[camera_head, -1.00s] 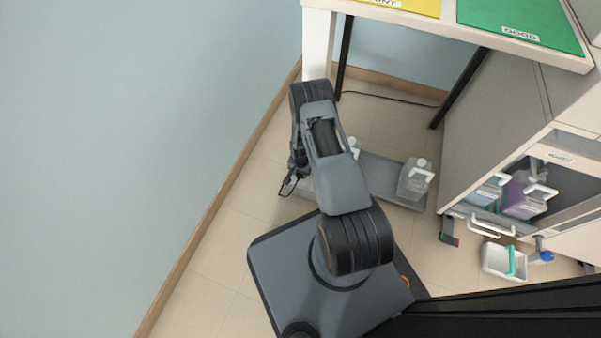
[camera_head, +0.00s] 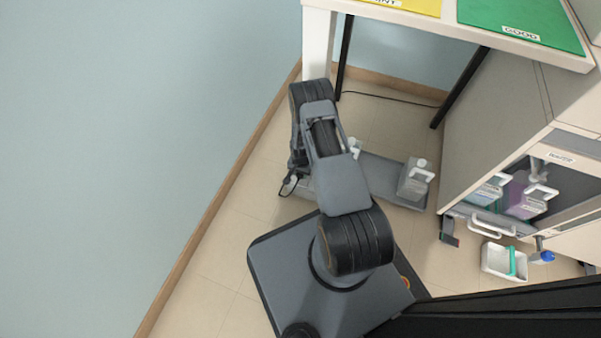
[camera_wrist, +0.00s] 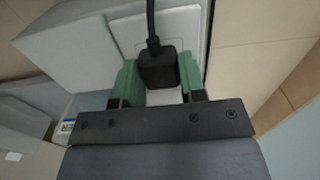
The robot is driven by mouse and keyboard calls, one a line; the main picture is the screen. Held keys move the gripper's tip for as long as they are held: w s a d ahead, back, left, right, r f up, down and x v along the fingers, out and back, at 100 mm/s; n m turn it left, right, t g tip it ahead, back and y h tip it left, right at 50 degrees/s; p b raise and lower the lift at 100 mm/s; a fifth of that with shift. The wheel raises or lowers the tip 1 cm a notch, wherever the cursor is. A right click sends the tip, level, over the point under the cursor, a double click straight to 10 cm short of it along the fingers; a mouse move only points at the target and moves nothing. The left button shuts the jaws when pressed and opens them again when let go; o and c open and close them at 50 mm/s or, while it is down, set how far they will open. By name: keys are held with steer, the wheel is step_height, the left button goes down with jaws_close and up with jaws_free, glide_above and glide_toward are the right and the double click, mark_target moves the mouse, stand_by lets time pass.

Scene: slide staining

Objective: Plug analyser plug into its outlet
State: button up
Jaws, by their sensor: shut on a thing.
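The black analyser plug (camera_wrist: 158,70) sits between the two green fingers of my gripper (camera_wrist: 157,78) in the wrist view. My gripper is shut on it. Its black cord (camera_wrist: 151,22) runs up out of the picture. Behind the plug is a pale plate (camera_wrist: 191,28), which looks like the outlet's face. The plug covers its middle, so no socket holes show, and I cannot tell whether the plug touches it or is in it. In the head view my arm hides the plug and outlet; only a dark cord loop (camera_head: 286,187) shows beside my wrist.
A grey box-like body (camera_wrist: 75,55) stands left of the plug. In the head view a low grey tray (camera_head: 375,170) with bottles (camera_head: 414,180) lies on the floor right of my arm. A white table leg (camera_head: 318,45) stands beyond, and a cabinet (camera_head: 500,110) is at right.

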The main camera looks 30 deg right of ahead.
steer(key=shift+f+b, duration=0.6)
steer(key=o, duration=1)
steer(key=shift+c, duration=0.2)
steer(key=shift+r, duration=0.15)
step_height(320, 180, up, 14)
steer(key=p, duration=0.6)
steer(key=shift+f, duration=0.2)
